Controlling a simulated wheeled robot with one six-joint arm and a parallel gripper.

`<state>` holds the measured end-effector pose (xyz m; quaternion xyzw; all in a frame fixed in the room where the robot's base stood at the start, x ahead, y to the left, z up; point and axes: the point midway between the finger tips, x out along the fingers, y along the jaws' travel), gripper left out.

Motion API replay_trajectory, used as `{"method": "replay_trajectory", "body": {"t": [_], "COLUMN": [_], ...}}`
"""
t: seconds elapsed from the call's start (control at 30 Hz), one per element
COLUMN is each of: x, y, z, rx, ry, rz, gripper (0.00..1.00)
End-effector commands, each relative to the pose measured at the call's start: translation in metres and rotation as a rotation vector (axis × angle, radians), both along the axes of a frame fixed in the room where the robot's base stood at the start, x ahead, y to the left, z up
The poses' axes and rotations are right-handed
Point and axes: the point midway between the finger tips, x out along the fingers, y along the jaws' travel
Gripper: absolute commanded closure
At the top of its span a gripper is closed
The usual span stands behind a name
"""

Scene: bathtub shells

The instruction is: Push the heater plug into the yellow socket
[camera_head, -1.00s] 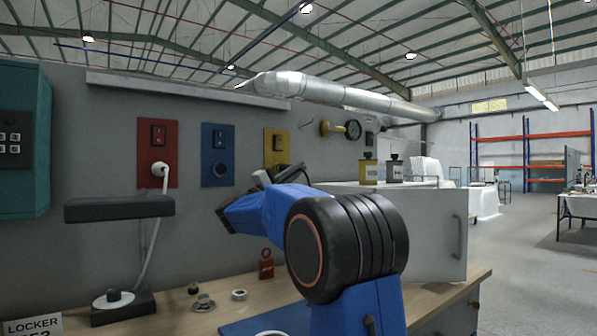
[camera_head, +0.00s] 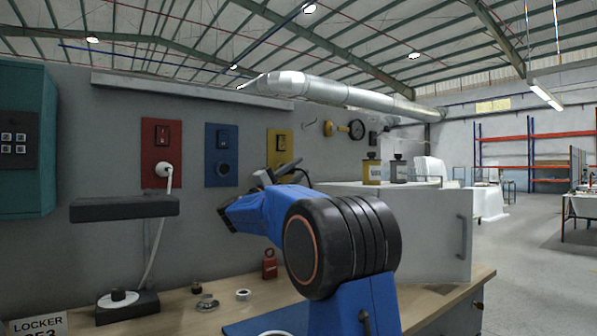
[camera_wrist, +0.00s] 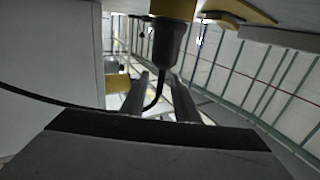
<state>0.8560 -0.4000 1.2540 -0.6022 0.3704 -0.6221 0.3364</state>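The yellow socket panel (camera_head: 279,146) with its dark switch is on the grey wall; my gripper (camera_head: 280,176) covers its lower part in the head view. In the wrist view, the dark heater plug (camera_wrist: 168,42) has its wide end up against the yellow panel (camera_wrist: 180,8). How deep it sits is hidden. Its black cable (camera_wrist: 75,103) leaves the narrow end and curves left. My gripper (camera_wrist: 159,76) has its two fingers apart, one on each side of the cable, just below the plug. The fingers do not appear to hold the plug.
A blue socket panel (camera_head: 220,140) and a red one (camera_head: 160,138) with a white plug (camera_head: 165,170) are to the left. A white cabinet (camera_head: 400,225) stands close on the right.

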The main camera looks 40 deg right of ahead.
Motion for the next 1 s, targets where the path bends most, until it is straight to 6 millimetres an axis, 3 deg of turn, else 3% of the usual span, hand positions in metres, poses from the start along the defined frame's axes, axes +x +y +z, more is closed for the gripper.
{"method": "replay_trajectory", "body": {"t": [0.37, 1.0], "x": [0.001, 0.007], "y": [0.008, 0.112], "z": [-0.004, -0.065], "rx": [0.0, 0.0], "ry": [0.0, 0.002], "rz": [0.001, 0.003], "gripper": [0.72, 0.72]}}
